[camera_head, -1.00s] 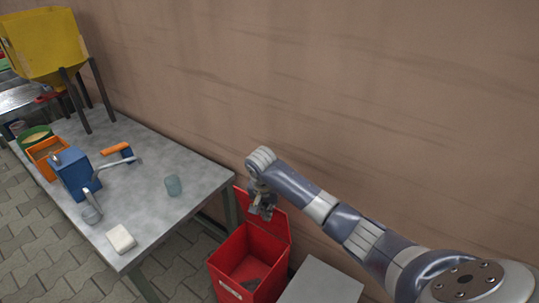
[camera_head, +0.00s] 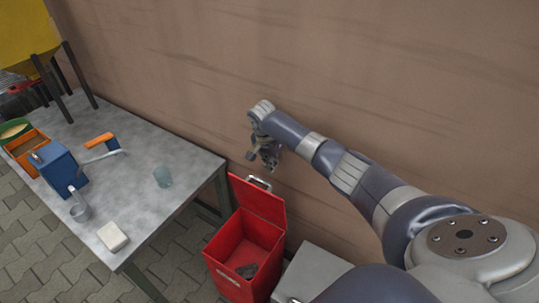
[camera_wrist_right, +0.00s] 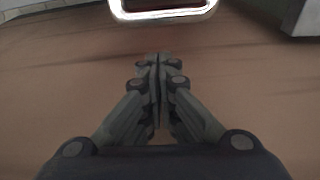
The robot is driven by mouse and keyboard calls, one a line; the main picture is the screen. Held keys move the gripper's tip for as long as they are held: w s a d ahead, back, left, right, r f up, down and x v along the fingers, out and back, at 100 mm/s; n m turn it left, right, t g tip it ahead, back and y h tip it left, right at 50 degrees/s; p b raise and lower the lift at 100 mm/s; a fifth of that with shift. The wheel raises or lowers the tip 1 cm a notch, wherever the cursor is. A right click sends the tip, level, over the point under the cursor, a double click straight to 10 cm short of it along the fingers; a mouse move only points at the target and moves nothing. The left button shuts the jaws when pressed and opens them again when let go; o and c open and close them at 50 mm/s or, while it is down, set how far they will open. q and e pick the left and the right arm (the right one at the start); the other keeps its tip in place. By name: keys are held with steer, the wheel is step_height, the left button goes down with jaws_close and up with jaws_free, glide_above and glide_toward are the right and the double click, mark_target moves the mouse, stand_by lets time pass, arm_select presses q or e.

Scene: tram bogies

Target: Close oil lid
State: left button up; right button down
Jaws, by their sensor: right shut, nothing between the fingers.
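The red oil bin (camera_head: 228,262) stands on the floor to the right of the table. Its red lid (camera_head: 257,203) is open, tilted up at the back, with a metal handle (camera_head: 258,183) on its top edge. My right gripper (camera_head: 268,164) is just above the handle, near the wall. In the right wrist view, the gripper (camera_wrist_right: 157,58) is shut and empty, and the handle (camera_wrist_right: 165,16) shows beyond the fingertips, apart from them. My left gripper is out of view.
A grey box (camera_head: 312,272) stands right of the bin. The brown wall (camera_head: 330,70) is close behind.

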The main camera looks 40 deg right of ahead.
steer(key=a, duration=0.2)
steer(key=s+a+f, duration=0.1)
steer(key=shift+s+a+f, duration=0.1)
steer(key=shift+a, duration=0.1)
steer(key=shift+p, duration=0.35)
